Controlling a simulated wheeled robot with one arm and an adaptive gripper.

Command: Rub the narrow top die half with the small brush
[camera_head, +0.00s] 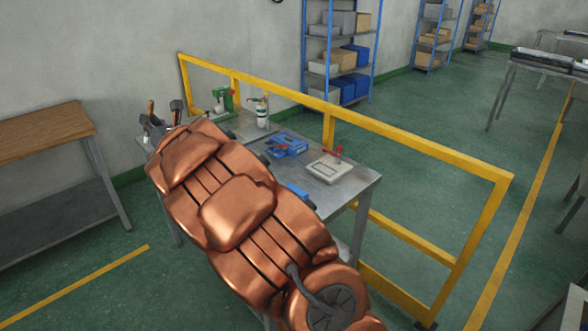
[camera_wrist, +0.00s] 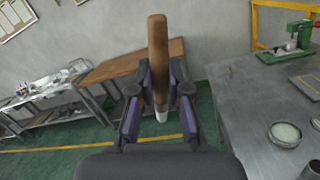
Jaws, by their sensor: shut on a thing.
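My gripper (camera_wrist: 160,88) is shut on the brown wooden handle of the small brush (camera_wrist: 157,45). The brush stands upright between the fingers in the wrist view, with a pale end (camera_wrist: 161,116) below them. In the head view the gripper is at the far left end of the metal table, partly behind my copper arm. On the table, blue pieces (camera_head: 287,144) and a pale block with a red clamp (camera_head: 326,168) lie right of my arm. Another blue piece (camera_head: 297,189) is partly hidden by the arm. I cannot tell which is the narrow top die half.
The metal table (camera_head: 352,183) also bears a green press (camera_head: 222,100) and a white bottle (camera_head: 262,112). A round dish (camera_wrist: 284,133) shows in the wrist view. A yellow rail (camera_head: 420,145) runs behind the table. A wood-topped bench (camera_head: 40,135) stands at the left.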

